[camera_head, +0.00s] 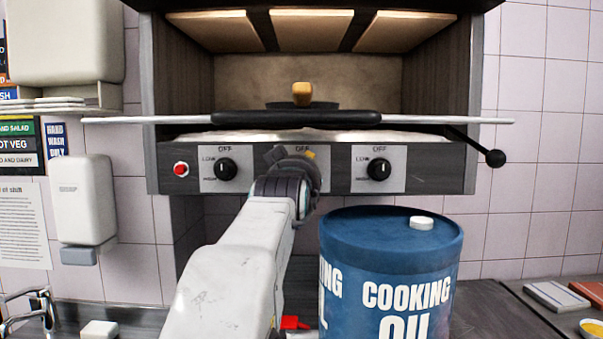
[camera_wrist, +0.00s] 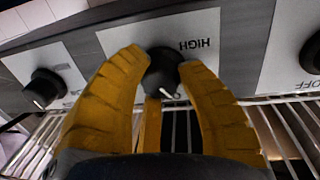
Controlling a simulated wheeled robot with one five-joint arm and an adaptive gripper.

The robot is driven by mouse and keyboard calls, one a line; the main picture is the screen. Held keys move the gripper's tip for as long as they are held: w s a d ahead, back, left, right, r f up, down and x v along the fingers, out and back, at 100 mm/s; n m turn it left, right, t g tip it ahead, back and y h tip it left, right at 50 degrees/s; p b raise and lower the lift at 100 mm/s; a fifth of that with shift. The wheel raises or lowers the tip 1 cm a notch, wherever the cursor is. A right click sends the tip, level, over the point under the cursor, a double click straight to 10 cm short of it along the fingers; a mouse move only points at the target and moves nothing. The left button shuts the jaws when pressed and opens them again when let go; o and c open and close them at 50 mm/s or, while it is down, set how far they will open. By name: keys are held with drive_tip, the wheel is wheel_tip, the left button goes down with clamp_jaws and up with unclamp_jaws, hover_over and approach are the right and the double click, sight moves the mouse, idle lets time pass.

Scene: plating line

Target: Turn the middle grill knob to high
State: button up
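The middle grill knob (camera_wrist: 163,72) is black and round. The grill (camera_head: 440,168) has a left knob (camera_head: 226,169) and a right knob (camera_head: 379,169), both pointing up at OFF.
A blue cooking oil drum (camera_head: 390,250) stands close to the right of my arm, below the panel. A rack rail (camera_head: 160,120) and a black-ball lever (camera_head: 494,158) stick out at the grill's front. A red button (camera_head: 181,169) is at the panel's left.

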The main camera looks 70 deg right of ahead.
clamp_jaws()
drive_tip(key=shift+f, duration=0.1)
drive_tip(key=b, duration=0.1)
drive_tip(key=n+b, duration=0.1)
drive_tip(key=shift+f+b, duration=0.25)
drive_tip(key=shift+b, duration=0.1)
drive_tip(key=shift+r+n+h+b, duration=0.1)
drive_tip(key=shift+n+h+b, duration=0.2)
drive_tip(key=shift+n+b, duration=1.6)
drive_tip(key=shift+n+p, duration=0.5)
drive_tip(key=shift+n, duration=0.1)
drive_tip(key=o, duration=0.8)
unclamp_jaws()
drive_tip(key=shift+w+d, duration=0.15)
drive_tip(key=shift+c, duration=0.2)
drive_tip(key=shift+o, duration=1.1)
drive_tip(key=shift+r, duration=0.15)
